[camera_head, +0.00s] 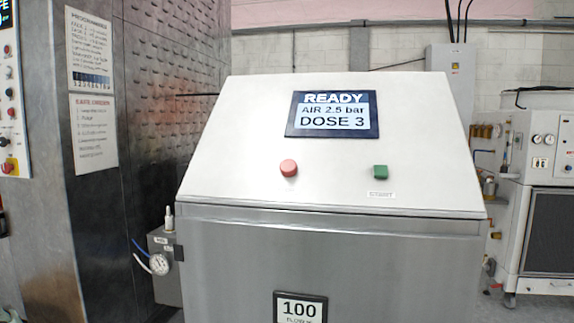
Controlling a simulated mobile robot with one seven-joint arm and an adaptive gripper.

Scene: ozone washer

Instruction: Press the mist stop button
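The display (333,114) reads READY, AIR 2.5 bar, DOSE 3. My gripper is not in view.
A tall metal cabinet at the left carries a control strip (10,100) with several small buttons, including a red one (10,166). A box with a gauge (159,264) is beside the washer. A lower display (300,308) shows 100. Another machine (546,205) stands at right.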

